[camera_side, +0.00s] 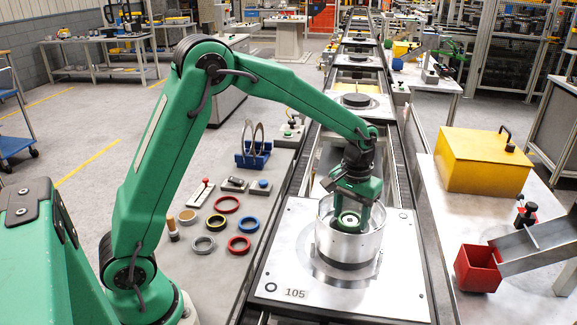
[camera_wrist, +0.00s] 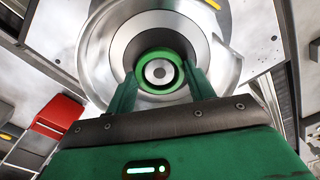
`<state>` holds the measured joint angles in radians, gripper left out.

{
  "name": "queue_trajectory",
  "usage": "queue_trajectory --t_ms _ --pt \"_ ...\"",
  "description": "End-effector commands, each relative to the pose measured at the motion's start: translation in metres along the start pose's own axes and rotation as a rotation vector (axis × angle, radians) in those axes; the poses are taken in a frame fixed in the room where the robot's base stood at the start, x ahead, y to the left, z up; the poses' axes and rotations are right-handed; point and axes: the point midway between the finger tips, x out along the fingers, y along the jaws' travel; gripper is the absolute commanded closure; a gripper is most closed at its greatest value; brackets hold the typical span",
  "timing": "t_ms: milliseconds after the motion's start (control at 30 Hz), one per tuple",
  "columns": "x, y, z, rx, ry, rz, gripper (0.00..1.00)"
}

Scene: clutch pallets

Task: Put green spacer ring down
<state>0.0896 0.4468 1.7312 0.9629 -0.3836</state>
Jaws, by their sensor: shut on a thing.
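The green spacer ring (camera_side: 349,214) is inside the round silver housing (camera_side: 347,246), held between the fingers of my gripper (camera_side: 350,222). In the wrist view the green ring (camera_wrist: 160,91) lies between the two green fingertips of my gripper (camera_wrist: 161,74), around a grey metal hub (camera_wrist: 158,71) as seen from above. The silver housing (camera_wrist: 90,55) surrounds the fingers. Its near wall hides the ring's underside in the side view, so I cannot tell whether the ring touches what is below. The housing stands upright on the pallet marked 105 (camera_side: 292,270).
Loose red, blue, yellow-black and grey rings, such as a red ring (camera_side: 239,246), lie on the grey table at left beside a blue rack (camera_side: 252,158). A red bin (camera_side: 478,268) with a metal chute and a yellow box (camera_side: 482,160) stand at right. The housing wall closely encloses my fingers.

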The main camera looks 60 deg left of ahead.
Motion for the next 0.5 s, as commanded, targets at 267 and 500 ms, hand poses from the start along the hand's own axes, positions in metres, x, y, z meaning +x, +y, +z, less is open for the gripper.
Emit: queue_trajectory --t_ms 267,500 --pt "0.0004 0.0001 0.0002 0.000 0.000 0.000 0.68" --pt "0.0050 0.0000 0.0004 0.000 -0.001 -0.001 0.68"
